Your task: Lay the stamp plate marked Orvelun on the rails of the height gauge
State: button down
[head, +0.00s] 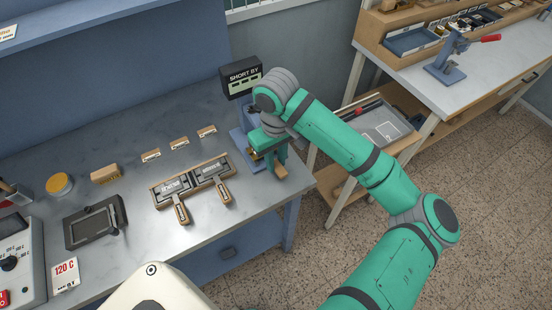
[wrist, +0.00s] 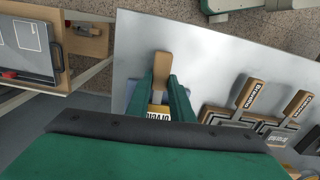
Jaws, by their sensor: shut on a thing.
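My gripper (head: 272,162) is at the table's right end, at the front of the height gauge (head: 238,137), and covers much of it. The gauge has a blue body and a dark "SHORT BY" display (head: 242,78). In the wrist view my gripper (wrist: 160,92) is shut on a stamp plate with a wooden handle (wrist: 162,64). Its partly hidden label (wrist: 157,116) reads "ORVEL…". The handle end (head: 281,173) also shows below my gripper in the head view. The rails are hidden, so I cannot tell whether the plate touches them.
A wooden rack (head: 156,194) with two handled stamp plates lies left of my gripper. Small labelled blocks stand behind it. A dark frame (head: 96,222) lies further left, near a "120 C" card (head: 65,273). The table's right edge is close to my gripper.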

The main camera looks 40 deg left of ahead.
jog(key=c, duration=1.5)
grip_release()
notch_tip(320, 180, up, 11)
jog(key=shift+f, duration=0.1)
